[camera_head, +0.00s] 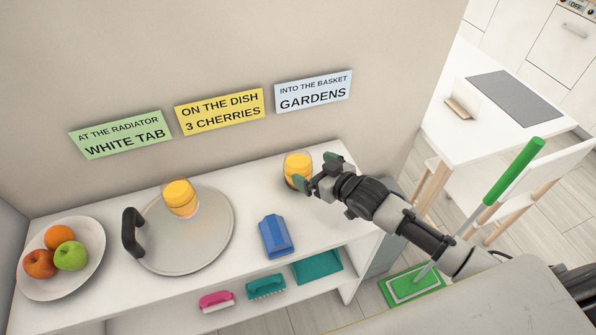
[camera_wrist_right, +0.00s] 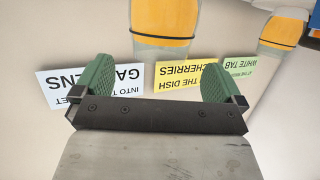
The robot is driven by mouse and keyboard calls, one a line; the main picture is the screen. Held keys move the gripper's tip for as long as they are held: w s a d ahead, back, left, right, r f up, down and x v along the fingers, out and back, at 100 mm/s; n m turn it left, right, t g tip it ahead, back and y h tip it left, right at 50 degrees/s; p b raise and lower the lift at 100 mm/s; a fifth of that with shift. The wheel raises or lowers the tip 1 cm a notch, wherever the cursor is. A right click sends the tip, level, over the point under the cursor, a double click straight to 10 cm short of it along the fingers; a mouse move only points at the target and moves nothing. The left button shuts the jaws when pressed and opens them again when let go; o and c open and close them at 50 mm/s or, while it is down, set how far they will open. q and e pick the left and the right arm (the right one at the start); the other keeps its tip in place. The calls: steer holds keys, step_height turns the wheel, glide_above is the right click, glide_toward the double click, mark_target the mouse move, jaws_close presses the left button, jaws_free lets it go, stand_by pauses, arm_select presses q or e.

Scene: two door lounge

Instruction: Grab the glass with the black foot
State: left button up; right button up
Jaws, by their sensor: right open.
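A glass with orange content (camera_head: 295,165) stands at the right end of the white shelf unit. It also shows upside down in the wrist view (camera_wrist_right: 165,22), with its clear rim toward my fingers and its foot cut off by the frame. A second glass with orange content (camera_head: 180,199) stands on a round grey tray; it also shows at the wrist view's upper right (camera_wrist_right: 283,30). I cannot clearly tell which foot is black. My right gripper (camera_head: 313,171) is open beside the right-hand glass, its green fingers (camera_wrist_right: 156,82) spread. I cannot tell whether they touch it. My left gripper is not in view.
The round tray (camera_head: 215,240) has a black handle. A fruit plate (camera_head: 40,283) is at the left and a blue object (camera_head: 276,237) at the front. Brushes and a teal dustpan (camera_head: 318,266) lie on the lower shelf. Signs (camera_head: 219,111) hang behind. A green-handled mop (camera_head: 514,172) stands right.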

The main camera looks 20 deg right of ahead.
mark_target(290, 157)
steer(key=p+x, duration=0.1)
steer(key=x, duration=0.5)
steer(key=shift+w+a+f, duration=0.1)
steer(key=shift+w+a, duration=0.15)
steer(key=shift+s, duration=0.1)
steer(key=c, duration=1)
